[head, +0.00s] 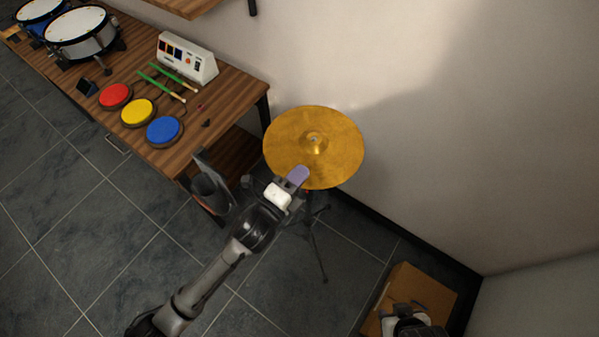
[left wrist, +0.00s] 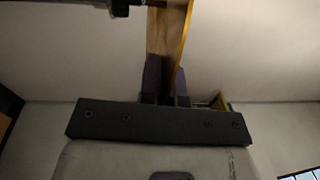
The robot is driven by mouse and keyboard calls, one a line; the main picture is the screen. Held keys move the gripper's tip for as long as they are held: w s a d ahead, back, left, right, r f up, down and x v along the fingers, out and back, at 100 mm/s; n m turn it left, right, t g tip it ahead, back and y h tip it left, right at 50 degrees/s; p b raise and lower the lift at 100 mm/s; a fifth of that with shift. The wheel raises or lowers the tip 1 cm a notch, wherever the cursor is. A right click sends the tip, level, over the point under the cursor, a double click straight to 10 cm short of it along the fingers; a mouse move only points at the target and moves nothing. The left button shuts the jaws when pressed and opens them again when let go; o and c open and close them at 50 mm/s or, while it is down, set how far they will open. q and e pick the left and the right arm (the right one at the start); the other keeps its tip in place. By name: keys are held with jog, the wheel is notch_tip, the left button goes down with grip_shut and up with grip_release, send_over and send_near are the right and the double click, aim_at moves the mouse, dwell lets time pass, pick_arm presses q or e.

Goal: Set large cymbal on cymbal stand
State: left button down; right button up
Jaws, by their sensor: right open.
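The large cymbal (head: 330,150) is a round gold disc at the centre of the head view, roughly level. The cymbal stand (head: 317,245) is below it, with dark tripod legs on the floor. A small grey spot shows at the cymbal's centre. In the left wrist view the cymbal (left wrist: 167,35) is edge-on, and the stand's dark rod (left wrist: 85,6) reaches its face. I cannot tell whether it is fully seated. My left gripper (head: 298,176) is shut on the cymbal's near rim, with the rim between its fingers (left wrist: 167,75). My right gripper (head: 405,322) is open, at the bottom right.
A wooden table (head: 230,90) at the left holds drums (head: 80,32), red, yellow and blue pads (head: 163,131), green sticks and a white control box (head: 187,57). A cardboard box (head: 425,287) is under my right gripper. A wall stands close behind the cymbal.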

pick_arm(q)
jog(key=shift+f, duration=0.2)
jog(key=shift+f+b, duration=0.3)
dwell(0.4)
jog(key=shift+f+b, duration=0.35)
jog(key=shift+f, duration=0.4)
jog(key=shift+f, duration=0.35)
jog(key=shift+f+b, duration=0.35)
jog(key=shift+b, duration=0.05)
jog(key=shift+f, duration=0.1)
jog(key=c, duration=1.2)
grip_release()
jog(key=shift+c, duration=0.2)
